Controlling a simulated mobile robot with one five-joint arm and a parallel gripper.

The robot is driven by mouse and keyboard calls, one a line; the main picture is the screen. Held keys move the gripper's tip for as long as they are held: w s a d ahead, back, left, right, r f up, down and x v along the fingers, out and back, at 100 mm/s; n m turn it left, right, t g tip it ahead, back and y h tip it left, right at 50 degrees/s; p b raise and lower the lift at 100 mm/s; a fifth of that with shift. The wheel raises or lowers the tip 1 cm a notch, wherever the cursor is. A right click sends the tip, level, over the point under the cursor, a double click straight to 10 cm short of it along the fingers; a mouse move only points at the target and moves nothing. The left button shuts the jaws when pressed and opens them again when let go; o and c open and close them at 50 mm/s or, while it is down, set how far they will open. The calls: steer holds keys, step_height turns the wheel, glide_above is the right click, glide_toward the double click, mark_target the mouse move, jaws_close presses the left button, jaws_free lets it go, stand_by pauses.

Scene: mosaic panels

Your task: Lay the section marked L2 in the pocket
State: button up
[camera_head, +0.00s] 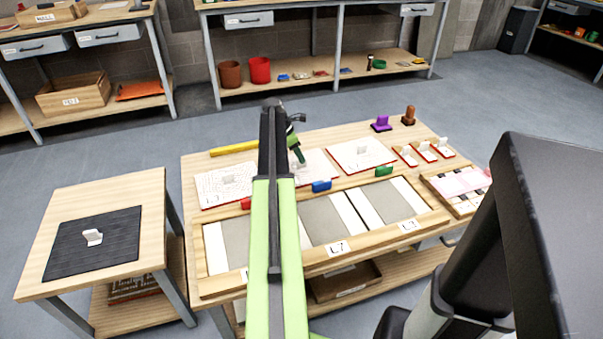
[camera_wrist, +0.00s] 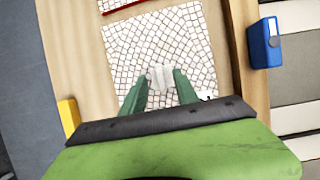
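My gripper (camera_head: 299,158) is over the middle mosaic section (camera_head: 318,168) at the back of the bench. The wrist view shows this section as a white tiled sheet (camera_wrist: 195,45) with a pale upright handle (camera_wrist: 160,77). My green fingers (camera_wrist: 161,86) are spread on either side of the handle; firm contact is not visible. A dark mark at the section's edge is too small and covered to read. The wooden frame (camera_head: 435,215) in front holds grey pockets (camera_head: 325,219) between pale strips. One label on its front (camera_head: 337,248) reads L7; the label at its left is partly hidden by my arm.
Mosaic sections with handles lie left (camera_head: 210,190) and right (camera_head: 345,160) of my gripper. Blue (camera_head: 321,186), green (camera_head: 384,171) and red blocks stand along the frame's back edge. A yellow bar (camera_head: 233,148) lies behind. A side table (camera_head: 150,195) holds a black mat (camera_head: 75,250).

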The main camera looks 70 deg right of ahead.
mark_target(301, 168)
steer(key=b+x, duration=0.2)
steer(key=x, duration=0.2)
steer(key=shift+w+a+f+b, duration=0.1)
steer(key=shift+w+b, duration=0.05)
steer(key=shift+b, duration=0.15)
steer(key=shift+r, duration=0.2)
jaws_close()
stand_by(0.8)
